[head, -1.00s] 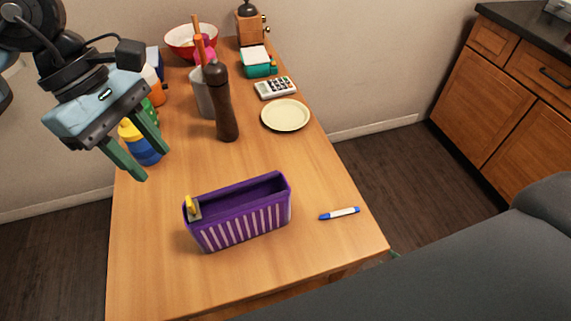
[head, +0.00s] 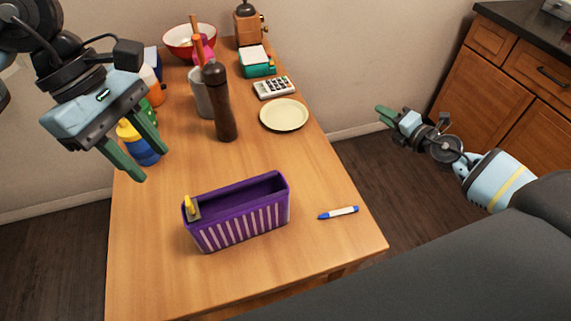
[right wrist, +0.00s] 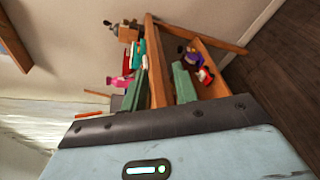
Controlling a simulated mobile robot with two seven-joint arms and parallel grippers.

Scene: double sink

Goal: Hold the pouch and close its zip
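The pouch (head: 238,228) is purple with pale vertical stripes and stands on the wooden table. Its top gapes open along its length. A yellow zip pull (head: 189,206) with a grey slider sits at the pouch's left end. My left gripper (head: 152,164) is open and empty, above the table's left side, up and left of the pouch. My right gripper (head: 384,116) is off the table's right side, well away from the pouch. In the right wrist view its two green fingers (right wrist: 160,80) are apart with nothing held between them.
A blue-and-white pen (head: 338,213) lies right of the pouch. Behind stand a dark brown mill (head: 219,105), a cream plate (head: 284,115), a calculator (head: 274,88) and a red bowl (head: 181,42). A blue and yellow item (head: 142,152) is behind my left gripper. The table around the pouch is mostly clear.

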